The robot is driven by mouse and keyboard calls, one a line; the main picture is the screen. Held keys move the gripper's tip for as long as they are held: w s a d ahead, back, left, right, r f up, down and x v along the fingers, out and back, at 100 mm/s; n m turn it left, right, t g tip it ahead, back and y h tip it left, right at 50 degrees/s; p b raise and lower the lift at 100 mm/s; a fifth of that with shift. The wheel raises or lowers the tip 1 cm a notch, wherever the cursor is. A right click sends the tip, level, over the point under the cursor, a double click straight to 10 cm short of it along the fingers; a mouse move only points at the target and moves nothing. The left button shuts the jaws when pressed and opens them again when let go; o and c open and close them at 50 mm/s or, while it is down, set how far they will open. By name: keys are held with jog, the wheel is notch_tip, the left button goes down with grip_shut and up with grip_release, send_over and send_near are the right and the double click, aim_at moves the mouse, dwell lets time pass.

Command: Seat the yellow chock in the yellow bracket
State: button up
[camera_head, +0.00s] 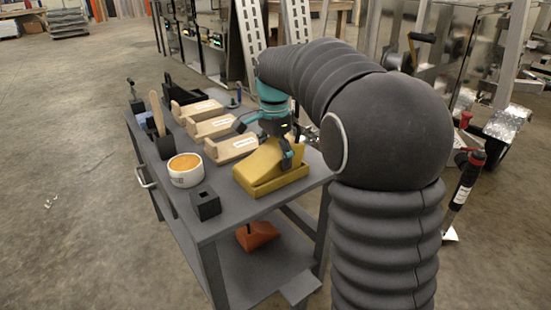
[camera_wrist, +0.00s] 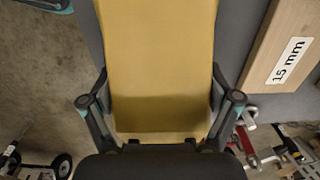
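The yellow chock (camera_head: 262,162) is a wedge at the near right corner of the grey cart. It lies in or just over the shallow yellow bracket (camera_head: 276,186); I cannot tell how deep it sits. My gripper (camera_head: 287,150) comes down on the chock from above. In the wrist view my gripper (camera_wrist: 160,88) has one finger against each long side of the yellow chock (camera_wrist: 158,50), with no clear gap. The chock fills the middle of that view and hides most of what is under it.
On the cart top (camera_head: 232,213) are several wooden blocks with labels, one nearest the chock (camera_head: 231,148), an orange-topped white cup (camera_head: 186,170) and a black square holder (camera_head: 206,203). An orange wedge (camera_head: 257,235) is on the lower shelf. Open floor lies left.

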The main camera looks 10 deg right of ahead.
aim_at(276, 144)
jog(key=c, duration=0.5)
jog(key=shift+o, duration=0.2)
jog(key=shift+r, duration=0.1)
notch_tip(276, 144, up, 9)
jog(key=shift+r+p, duration=0.2)
jog(key=shift+p, duration=0.6)
jog(key=shift+d+f+t+h+b, duration=0.2)
jog(key=shift+f+h+b, duration=0.35)
jog(key=shift+f+b, duration=1.05)
jog(key=shift+d+f+t+h+b, duration=0.15)
jog(key=shift+f+h+b, duration=0.4)
jog(key=shift+f+b, duration=1)
